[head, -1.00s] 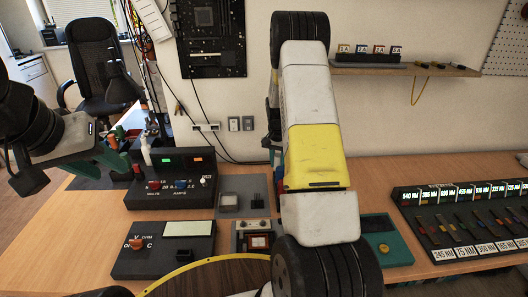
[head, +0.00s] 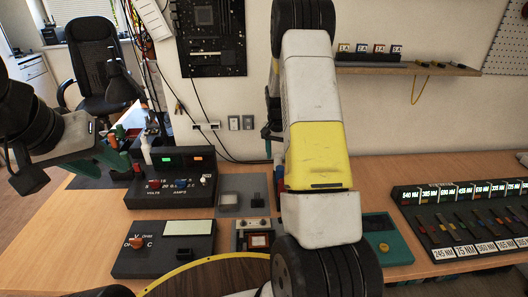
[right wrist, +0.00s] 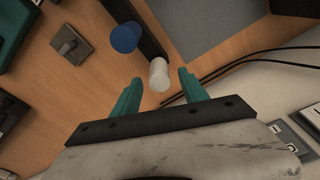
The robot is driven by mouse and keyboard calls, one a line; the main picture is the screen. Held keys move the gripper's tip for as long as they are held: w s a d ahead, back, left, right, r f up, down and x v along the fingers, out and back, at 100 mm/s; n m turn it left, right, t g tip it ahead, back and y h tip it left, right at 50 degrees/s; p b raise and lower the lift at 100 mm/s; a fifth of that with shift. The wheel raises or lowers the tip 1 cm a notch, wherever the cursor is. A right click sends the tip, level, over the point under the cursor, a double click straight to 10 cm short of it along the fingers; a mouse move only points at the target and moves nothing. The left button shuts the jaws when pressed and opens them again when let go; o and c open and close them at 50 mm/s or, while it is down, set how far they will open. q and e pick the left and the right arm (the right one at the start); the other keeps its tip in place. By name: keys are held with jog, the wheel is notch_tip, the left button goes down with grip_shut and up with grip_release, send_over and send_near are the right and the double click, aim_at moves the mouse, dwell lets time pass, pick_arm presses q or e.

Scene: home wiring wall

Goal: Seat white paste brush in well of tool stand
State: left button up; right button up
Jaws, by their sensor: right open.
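A white round-ended handle (right wrist: 159,74), which looks like the paste brush, stands just beyond my right fingertips in the right wrist view. My right gripper (right wrist: 161,88) is open, its two teal fingers apart on either side of that handle, not closed on it. A blue handle (right wrist: 125,38) stands close by, beside a dark bar (right wrist: 140,28) that may be part of the tool stand. In the head view my right forearm hides most of this area; a blue and red piece (head: 279,183) shows at its edge. My left gripper (head: 108,160) is at the far left; its jaw opening is unclear.
A dark power supply (head: 172,185) and a meter (head: 165,245) stand left of my right arm. A teal device (head: 386,245) and a rack of labelled slots (head: 465,225) are to the right. Black cables (right wrist: 250,62) run near the wall. Bare table shows between them.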

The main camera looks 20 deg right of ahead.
jog(key=shift+s+a+r, duration=0.1)
jog(key=shift+s+r, duration=0.1)
jog(key=shift+r, duration=1.55)
jog(key=s+a+r+n+t+y, duration=0.15)
jog(key=s+a+r, duration=0.3)
jog(key=r, duration=0.45)
jog(key=s+a+r+n+t, duration=0.1)
jog(key=s+a+r+n, duration=0.1)
jog(key=s+a+r, duration=0.5)
jog(key=s+a+r+n, duration=0.1)
jog(key=s+r, duration=0.2)
jog(key=s, duration=0.3)
jog(key=s+a+r+n+t+y, duration=0.1)
jog(key=s+a+r+n, duration=0.1)
jog(key=s, duration=0.4)
jog(key=s+a+r+n+t, duration=0.1)
jog(key=s+r, duration=0.2)
jog(key=s, duration=0.4)
jog(key=shift+a+r, duration=0.3)
jog(key=shift+a, duration=0.1)
